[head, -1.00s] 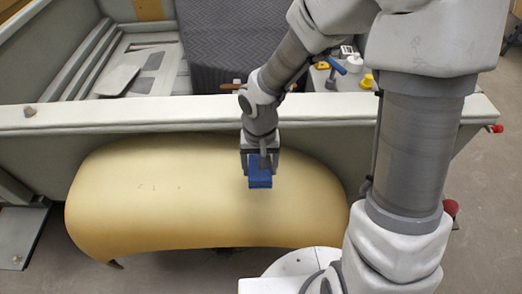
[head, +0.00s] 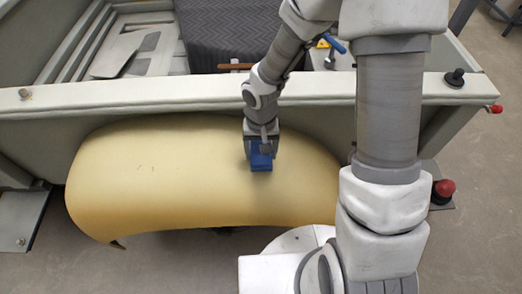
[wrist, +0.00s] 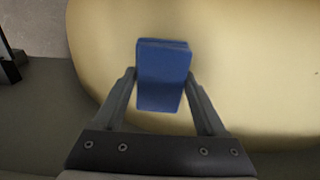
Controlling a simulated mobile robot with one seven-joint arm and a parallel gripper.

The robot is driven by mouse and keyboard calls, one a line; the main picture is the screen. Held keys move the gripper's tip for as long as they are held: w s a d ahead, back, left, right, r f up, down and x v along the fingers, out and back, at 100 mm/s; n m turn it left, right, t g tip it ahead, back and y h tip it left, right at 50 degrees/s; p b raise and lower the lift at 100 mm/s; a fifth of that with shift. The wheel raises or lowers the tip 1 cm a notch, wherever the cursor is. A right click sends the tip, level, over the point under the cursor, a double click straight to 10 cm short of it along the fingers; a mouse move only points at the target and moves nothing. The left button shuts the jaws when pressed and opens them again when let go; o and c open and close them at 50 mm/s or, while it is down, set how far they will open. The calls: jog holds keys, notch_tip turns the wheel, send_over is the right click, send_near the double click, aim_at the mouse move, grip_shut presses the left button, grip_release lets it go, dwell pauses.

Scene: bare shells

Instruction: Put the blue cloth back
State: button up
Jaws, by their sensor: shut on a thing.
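The blue cloth (head: 261,163) is a small folded block held at the tip of my gripper (head: 262,150). In the head view it is in front of the yellow curved shell. In the wrist view the blue cloth (wrist: 162,78) sits between the two fingers of my gripper (wrist: 162,95), which are shut on it. The pale yellow shell (wrist: 255,75) lies behind the cloth. I cannot tell whether the cloth touches the shell.
The yellow shell (head: 130,190) stands against a long grey-white wall with a flat top rim (head: 170,98). Behind it are a dark patterned cover (head: 225,35) and a brown-handled tool (head: 235,67). A black knob (head: 455,76) and a red knob (head: 444,188) are at right.

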jog(key=o, duration=1.1)
jog(key=shift+o, duration=0.2)
notch_tip(320, 180, up, 12)
jog(key=shift+p, duration=0.45)
jog(key=shift+r, duration=0.1)
jog(key=s+d+r+t+b, duration=0.1)
jog(key=s+d+r+t, duration=0.1)
jog(key=s+d+r, duration=0.3)
jog(key=s+d+r+t+b, duration=0.1)
jog(key=s+d+r+t, duration=0.2)
jog(key=r, duration=0.7)
jog(key=s+d, duration=0.2)
jog(key=s, duration=0.2)
jog(key=shift+s+d+t+b, duration=0.2)
jog(key=shift+d+t+b, duration=0.1)
